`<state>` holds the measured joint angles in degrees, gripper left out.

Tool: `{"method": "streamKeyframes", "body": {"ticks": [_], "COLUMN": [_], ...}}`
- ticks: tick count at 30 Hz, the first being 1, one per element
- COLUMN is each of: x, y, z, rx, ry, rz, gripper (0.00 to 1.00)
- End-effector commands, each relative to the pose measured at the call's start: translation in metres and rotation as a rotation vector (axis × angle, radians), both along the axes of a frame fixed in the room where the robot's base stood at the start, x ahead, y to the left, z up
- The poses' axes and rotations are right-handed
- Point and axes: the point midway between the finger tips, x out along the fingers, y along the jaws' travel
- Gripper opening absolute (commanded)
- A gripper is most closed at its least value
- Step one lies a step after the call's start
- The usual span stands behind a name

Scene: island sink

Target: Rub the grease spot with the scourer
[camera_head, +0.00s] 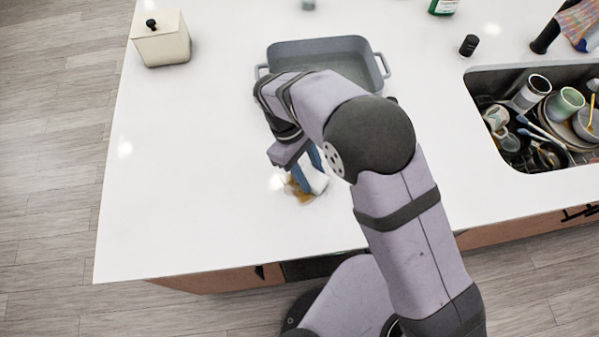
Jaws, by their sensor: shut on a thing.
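My gripper (309,170) points down over the white counter, left of the middle of the view. It is shut on a pale scourer (313,182), which is partly hidden by the fingers. A brown-yellow grease spot (298,192) shows on the counter at the scourer's lower left edge. The scourer and the gripper cover part of the spot. I cannot tell for sure whether the scourer touches the counter.
A grey roasting dish (318,47) stands behind my arm. A cream lidded canister (161,40) is at the back left. A sink (480,78) full of dishes is at the right, with a small black-capped jar (468,45) near it. The counter's left part is clear.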

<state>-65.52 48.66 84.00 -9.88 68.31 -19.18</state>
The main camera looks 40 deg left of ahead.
Motion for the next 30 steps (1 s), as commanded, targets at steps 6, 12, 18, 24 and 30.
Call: {"method": "streamKeyframes", "body": {"ticks": [6,12,18,24,30], "x": [0.014,0.025,0.024,0.024,0.024], "y": [-0.015,-0.026,-0.025,-0.025,-0.025], "z": [-0.001,0.003,0.031,0.050,0.068], "rx": [-0.003,-0.002,0.000,0.001,0.001], "ry": [0.001,0.001,0.001,0.001,0.001], "rz": [-0.001,-0.002,0.001,0.000,0.000], "gripper": [0.16,0.16,0.16,0.16,0.16]}}
